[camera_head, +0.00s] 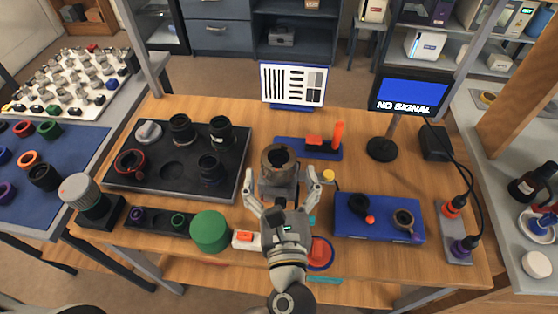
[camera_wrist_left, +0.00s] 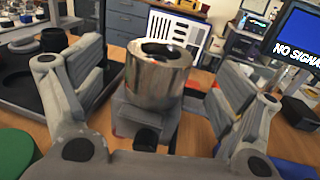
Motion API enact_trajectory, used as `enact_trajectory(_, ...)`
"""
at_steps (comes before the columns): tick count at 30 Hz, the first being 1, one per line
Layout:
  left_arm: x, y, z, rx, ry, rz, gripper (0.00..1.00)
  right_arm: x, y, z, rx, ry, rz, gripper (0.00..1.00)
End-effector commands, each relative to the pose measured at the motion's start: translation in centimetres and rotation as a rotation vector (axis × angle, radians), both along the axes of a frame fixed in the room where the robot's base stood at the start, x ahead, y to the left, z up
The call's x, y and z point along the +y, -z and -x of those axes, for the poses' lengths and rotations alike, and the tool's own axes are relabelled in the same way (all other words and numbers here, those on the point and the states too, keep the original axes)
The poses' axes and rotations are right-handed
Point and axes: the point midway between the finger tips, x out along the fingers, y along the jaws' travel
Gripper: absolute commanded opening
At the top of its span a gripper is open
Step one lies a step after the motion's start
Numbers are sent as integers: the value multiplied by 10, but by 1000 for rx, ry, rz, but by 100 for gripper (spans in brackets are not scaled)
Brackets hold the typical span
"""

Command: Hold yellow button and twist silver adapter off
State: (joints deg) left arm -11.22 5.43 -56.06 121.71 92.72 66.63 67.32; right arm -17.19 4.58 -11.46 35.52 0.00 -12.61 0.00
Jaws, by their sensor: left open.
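The silver adapter (camera_head: 279,158) is a shiny metal cylinder with a dark bore, upright on a grey block-like mount (camera_head: 279,189) in the middle of the wooden table. It also shows in the left wrist view (camera_wrist_left: 157,85), between my fingers. The yellow button (camera_head: 328,174) is a small round cap just right of the mount. I do not make it out in the left wrist view. My left gripper (camera_head: 284,186) is open, its two fingers spread at either side of the mount, with visible gaps to the adapter. My right gripper is not in view.
A black tray with lens parts (camera_head: 233,180) lies left, a blue tray (camera_head: 380,230) right. A green cylinder (camera_head: 210,231) and a white block with an orange top (camera_head: 246,240) stand near the front. A test chart (camera_head: 293,85) and monitor (camera_head: 410,93) stand behind.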

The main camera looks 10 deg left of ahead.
Motion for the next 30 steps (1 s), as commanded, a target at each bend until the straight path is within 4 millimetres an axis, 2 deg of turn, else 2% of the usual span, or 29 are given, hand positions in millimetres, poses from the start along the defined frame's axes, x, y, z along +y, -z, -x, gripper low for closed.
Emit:
enact_trajectory(3, 4, -1, -21, -4, 0, -3, 89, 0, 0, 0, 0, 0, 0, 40)
enact_trajectory(9, 8, 0, -42, -1, 0, -3, 89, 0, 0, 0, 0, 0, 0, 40)
enact_trajectory(21, 10, 1, -48, 1, 0, -3, 88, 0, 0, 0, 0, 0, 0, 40)
enact_trajectory(30, 10, 1, -48, 1, 0, -3, 49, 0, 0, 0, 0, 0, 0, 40)
